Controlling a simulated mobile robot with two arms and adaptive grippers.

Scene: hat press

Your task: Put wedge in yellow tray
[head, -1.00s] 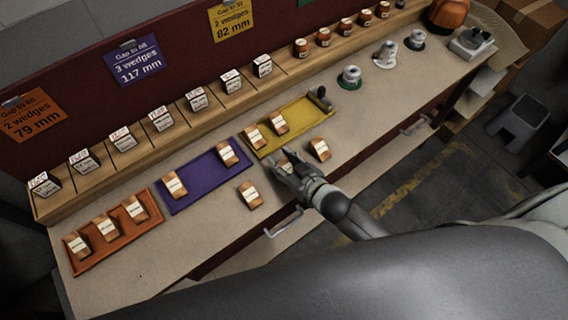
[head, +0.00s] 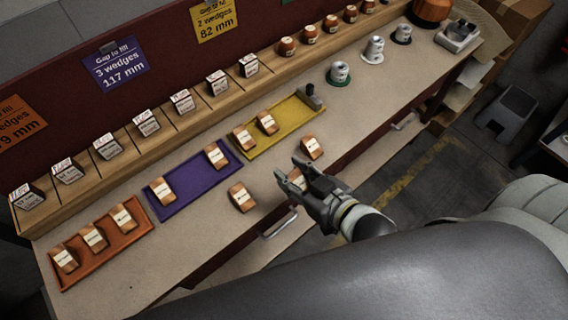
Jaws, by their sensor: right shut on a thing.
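The yellow tray (head: 287,113) lies on the workbench and holds two wooden wedges with white labels, a left one (head: 244,138) and a right one (head: 267,123). My right gripper (head: 295,172) is over the bench near its front edge, in front of the yellow tray. It is shut on a wedge (head: 296,179), which its fingers partly hide. One loose wedge (head: 312,147) lies just beyond the gripper, between it and the yellow tray. Another loose wedge (head: 241,197) lies to the left, in front of the purple tray. My left gripper is not in view.
The purple tray (head: 190,178) holds two wedges and the orange tray (head: 118,248) holds three. A small dark block (head: 311,97) sits at the yellow tray's right end. Spools (head: 340,73) stand farther right. A raised wooden shelf (head: 175,123) with labelled blocks runs along the back.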

